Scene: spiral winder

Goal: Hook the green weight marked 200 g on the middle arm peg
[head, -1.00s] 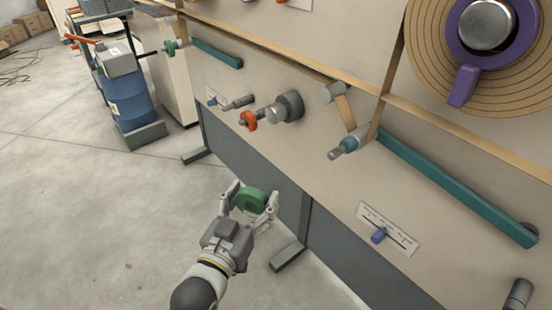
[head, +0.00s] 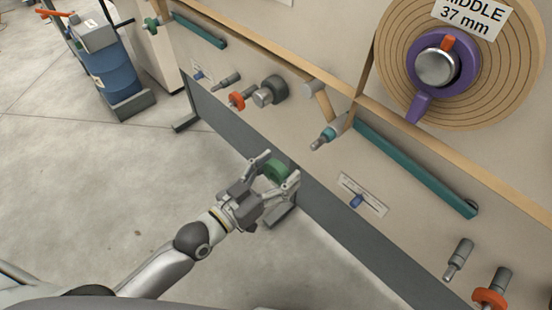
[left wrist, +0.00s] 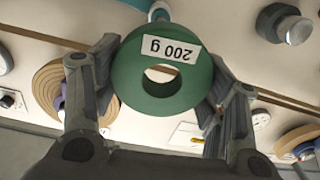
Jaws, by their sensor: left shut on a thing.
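The green weight (head: 277,171) is a thick ring with a hole. In the left wrist view its label reads 200 g, upside down (left wrist: 160,75). My left gripper (head: 280,169) is shut on the weight, one finger on each side, and holds it in the air in front of the machine's lower panel. The middle teal arm (head: 415,167) slopes down to the right on the panel. A grey peg with a teal collar (head: 327,136) sticks out at its upper left end, bare, above and right of the held weight. My right gripper is out of view.
A spool marked MIDDLE 37 mm (head: 510,85) is above the arm. An orange ring (head: 237,100) is on a stub left of the peg; another (head: 489,298) is at lower right. A scale plate with a blue slider (head: 357,200) lies below the arm. Open floor (head: 90,190) is at left.

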